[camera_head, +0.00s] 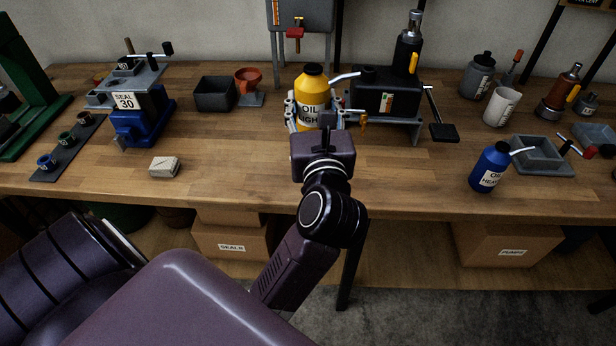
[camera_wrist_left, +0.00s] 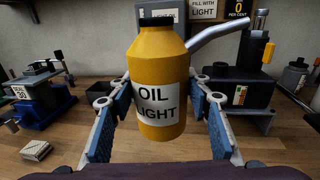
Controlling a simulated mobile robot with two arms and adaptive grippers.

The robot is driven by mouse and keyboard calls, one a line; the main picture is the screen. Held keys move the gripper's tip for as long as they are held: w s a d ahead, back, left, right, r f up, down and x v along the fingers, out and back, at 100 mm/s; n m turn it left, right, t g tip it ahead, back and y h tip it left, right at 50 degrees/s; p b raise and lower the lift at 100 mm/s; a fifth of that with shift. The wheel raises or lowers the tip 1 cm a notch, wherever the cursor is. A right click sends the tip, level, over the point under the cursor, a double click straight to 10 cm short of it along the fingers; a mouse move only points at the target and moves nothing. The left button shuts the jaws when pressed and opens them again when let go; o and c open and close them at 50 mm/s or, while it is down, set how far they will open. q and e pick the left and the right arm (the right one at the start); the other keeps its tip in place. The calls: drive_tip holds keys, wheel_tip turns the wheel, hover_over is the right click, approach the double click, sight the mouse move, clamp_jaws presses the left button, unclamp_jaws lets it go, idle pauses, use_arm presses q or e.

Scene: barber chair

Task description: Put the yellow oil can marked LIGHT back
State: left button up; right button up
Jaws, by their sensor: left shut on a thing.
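The yellow oil can (camera_head: 312,90) has a black cap, a silver spout pointing right and a white label reading OIL LIGHT. My left gripper (camera_head: 318,118) is shut on it, one finger on each side of its body. In the left wrist view the can (camera_wrist_left: 160,65) stands upright between the blue finger pads of the left gripper (camera_wrist_left: 160,112). I cannot tell whether its base touches the bench. A blue oil can (camera_head: 490,167) marked OIL HEAVY stands at the bench's front right. My right gripper is not in view.
A black device (camera_head: 385,95) with a lever stands just right of the yellow can. A grey bin (camera_head: 215,94) and an orange funnel (camera_head: 249,82) stand to its left. A small pale box (camera_head: 164,167) lies front left. The bench (camera_head: 400,185) is clear at front centre.

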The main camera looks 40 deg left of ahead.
use_arm(q)
drive_tip(key=shift+w+a+r+n+g+y, duration=0.2)
drive_tip(key=shift+w+a+r+n+y, duration=0.05)
drive_tip(key=shift+w+r, duration=0.2)
drive_tip(key=shift+w+a+r+n+g+y, duration=0.2)
drive_tip(key=shift+w+r+n+y, duration=0.05)
drive_tip(key=shift+w+r, duration=0.2)
wheel_tip(320, 180, down, 20)
drive_tip(key=shift+w+r+b, duration=0.1)
drive_tip(key=shift+b, duration=0.45)
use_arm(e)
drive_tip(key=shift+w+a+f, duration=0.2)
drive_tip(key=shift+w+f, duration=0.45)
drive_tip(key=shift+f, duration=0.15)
use_arm(q)
drive_tip(key=shift+f, duration=0.3)
drive_tip(key=o, duration=1.7)
drive_tip(key=shift+r, duration=0.15)
